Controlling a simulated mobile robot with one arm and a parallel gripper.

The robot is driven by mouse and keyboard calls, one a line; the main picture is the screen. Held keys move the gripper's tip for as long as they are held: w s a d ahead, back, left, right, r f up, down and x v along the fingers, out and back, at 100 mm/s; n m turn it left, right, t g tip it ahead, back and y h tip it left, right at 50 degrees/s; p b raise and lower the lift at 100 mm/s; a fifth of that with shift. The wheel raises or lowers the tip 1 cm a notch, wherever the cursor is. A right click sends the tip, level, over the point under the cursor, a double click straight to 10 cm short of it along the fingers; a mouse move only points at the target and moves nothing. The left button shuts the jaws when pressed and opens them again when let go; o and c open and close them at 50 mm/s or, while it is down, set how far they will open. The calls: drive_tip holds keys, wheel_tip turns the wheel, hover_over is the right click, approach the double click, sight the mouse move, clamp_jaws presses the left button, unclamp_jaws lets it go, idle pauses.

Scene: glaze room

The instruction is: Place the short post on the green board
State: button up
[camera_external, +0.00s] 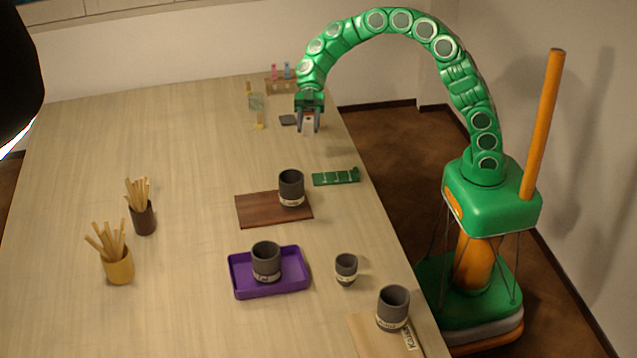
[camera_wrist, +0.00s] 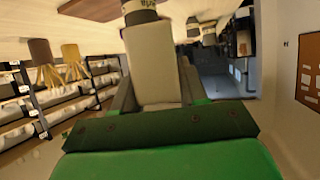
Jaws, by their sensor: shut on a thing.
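My gripper (camera_external: 309,129) is at the far right part of the table, pointing down, with its two grey fingers shut on a pale post. In the wrist view the short post (camera_wrist: 152,62) is a plain, pale block standing between the fingers. The green board (camera_external: 336,177) is a small flat strip with pale marks, lying near the table's right edge. The gripper is beyond the board and to its left, apart from it. The board cannot be made out in the wrist view.
A dark cup (camera_external: 291,187) stands on a brown board (camera_external: 262,212), left of the green board. Nearer are a purple tray (camera_external: 297,284) with a cup (camera_external: 266,262) and two more cups.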

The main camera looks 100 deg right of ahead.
drive_tip(key=s+m+t, duration=0.2)
drive_tip(key=s, duration=0.7)
drive_tip(key=s+a+r, duration=0.1)
drive_tip(key=s+a, duration=0.7)
drive_tip(key=s, duration=0.4)
hover_over(335, 180)
drive_tip(key=s, duration=0.2)
drive_tip(key=shift+g+h, duration=0.3)
drive_tip(key=f, duration=0.8)
drive_tip(key=shift+w, duration=0.2)
drive_tip(key=shift+w+d+f, duration=0.1)
drive_tip(key=shift+w+f, duration=0.4)
drive_tip(key=shift+f, duration=0.1)
drive_tip(key=shift+w+f+n, duration=0.15)
drive_tip(key=shift+f+n, duration=0.05)
drive_tip(key=shift+n, duration=0.1)
drive_tip(key=shift+f, duration=1.5)
drive_tip(key=shift+f, duration=0.1)
